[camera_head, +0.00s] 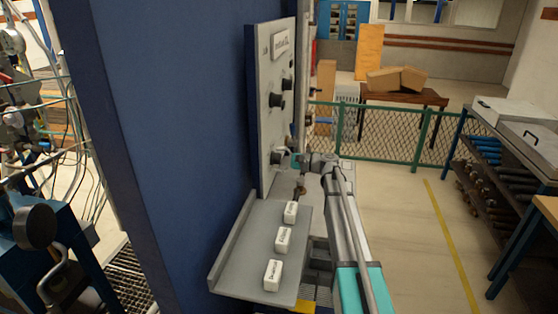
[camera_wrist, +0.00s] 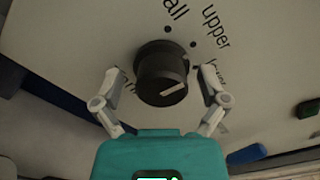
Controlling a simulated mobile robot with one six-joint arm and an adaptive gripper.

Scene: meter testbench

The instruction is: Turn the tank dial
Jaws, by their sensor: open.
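A black round dial (camera_wrist: 161,72) with a pale pointer line stands on the light panel in the wrist view. Printed words around it include "all" and "upper"; other labels are partly hidden by my fingers. My gripper (camera_wrist: 160,80) is open, with one finger on each side of the dial. I cannot tell whether the fingers touch it. In the head view, my gripper (camera_head: 290,160) is at the lower part of the upright grey panel (camera_head: 268,75), at a dark knob (camera_head: 276,158).
More dark knobs (camera_head: 276,100) sit higher on the panel. A grey shelf (camera_head: 232,272) below it holds three white labelled blocks (camera_head: 284,239). A blue wall (camera_head: 175,130) stands left of the panel.

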